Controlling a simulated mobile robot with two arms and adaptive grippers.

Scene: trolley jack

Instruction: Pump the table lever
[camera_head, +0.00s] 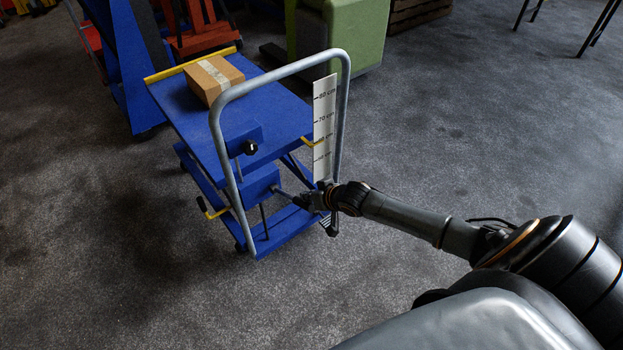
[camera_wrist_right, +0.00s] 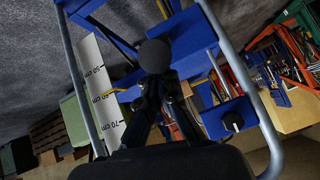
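The blue lift table (camera_head: 262,100) stands on the floor, with a grey tubular handle (camera_head: 216,125) on its near side. Its pump lever (camera_head: 284,193) is a thin rod reaching toward my right gripper (camera_head: 303,200). In the right wrist view the lever ends in a round black knob (camera_wrist_right: 154,55), directly at the tips of my right gripper (camera_wrist_right: 158,88). The two fingers are close together with a narrow gap between them. Whether they press on the knob is not clear. My left gripper is not in view.
A cardboard box (camera_head: 213,77) lies on the tabletop. A white height scale (camera_head: 324,125) stands at the handle's right side. A green block (camera_head: 352,35) and blue and red equipment (camera_head: 200,28) stand behind. The floor left and right is clear.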

